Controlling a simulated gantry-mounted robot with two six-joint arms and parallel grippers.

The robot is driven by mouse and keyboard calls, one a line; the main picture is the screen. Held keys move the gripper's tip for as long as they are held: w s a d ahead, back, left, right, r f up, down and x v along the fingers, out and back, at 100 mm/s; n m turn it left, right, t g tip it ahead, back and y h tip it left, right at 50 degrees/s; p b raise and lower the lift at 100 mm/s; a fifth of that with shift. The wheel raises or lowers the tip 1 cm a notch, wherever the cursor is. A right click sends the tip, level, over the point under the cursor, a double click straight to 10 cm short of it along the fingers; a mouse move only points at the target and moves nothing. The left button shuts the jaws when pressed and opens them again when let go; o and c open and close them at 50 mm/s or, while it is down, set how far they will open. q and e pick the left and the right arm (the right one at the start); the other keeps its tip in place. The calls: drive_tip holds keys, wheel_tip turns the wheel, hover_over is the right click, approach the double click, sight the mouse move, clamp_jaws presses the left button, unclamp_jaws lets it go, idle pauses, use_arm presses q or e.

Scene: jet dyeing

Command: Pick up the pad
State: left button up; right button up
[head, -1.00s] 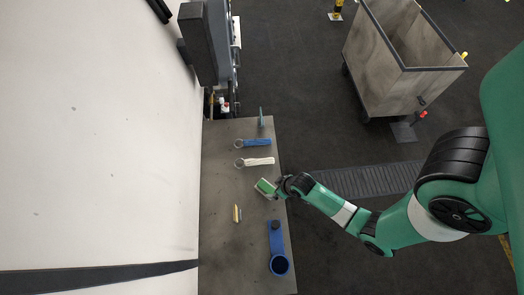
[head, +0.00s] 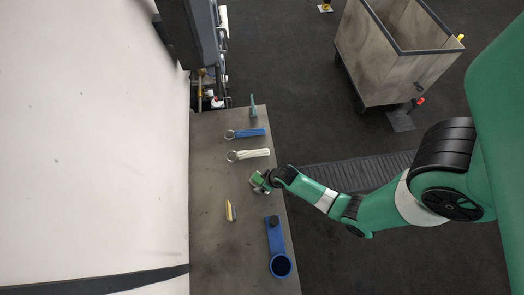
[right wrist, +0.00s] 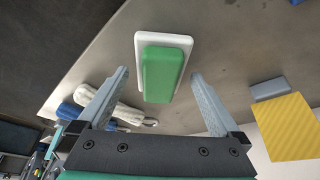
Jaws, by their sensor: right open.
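The pad (head: 256,180) is a green block on a white base, lying on the grey table near its right edge. In the right wrist view the pad (right wrist: 163,72) shows whole, ahead of and between the fingers. My right gripper (head: 263,182) is over the pad in the head view and partly covers it. In the right wrist view my right gripper (right wrist: 160,76) is open and empty, with a gap on each side of the pad. Contact with it cannot be made out. My left gripper is not in view.
On the table (head: 215,255) are a blue strap (head: 250,132), a white strap (head: 252,154), a small yellow item (head: 230,210) and a blue tool with a round end (head: 278,245). A wheeled bin (head: 385,70) stands on the floor beyond. A white wall (head: 90,130) borders the table's left.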

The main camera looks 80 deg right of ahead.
sight(260, 179)
drive_tip(key=shift+w+f, duration=0.1)
drive_tip(key=shift+f, duration=0.1)
drive_tip(key=shift+c, duration=0.3)
drive_tip(key=c, duration=1.4)
drive_tip(key=shift+o, duration=0.2)
drive_tip(key=shift+r+p, duration=0.7)
drive_tip(key=r+p, duration=0.2)
drive_tip(key=r, duration=0.1)
drive_tip(key=shift+s+r+p, duration=0.1)
drive_tip(key=shift+s+p, duration=0.1)
drive_tip(key=shift+p, duration=0.2)
drive_tip(key=s+a+r+p, duration=0.1)
drive_tip(key=s+r+p, duration=0.1)
drive_tip(key=s+r, duration=0.2)
drive_tip(key=s+a+r+p, duration=0.2)
drive_tip(key=s+r+p, duration=0.1)
drive_tip(key=s, duration=0.6)
drive_tip(key=shift+a+r, duration=0.2)
drive_tip(key=shift+r, duration=0.55)
drive_tip(key=shift+s, duration=0.1)
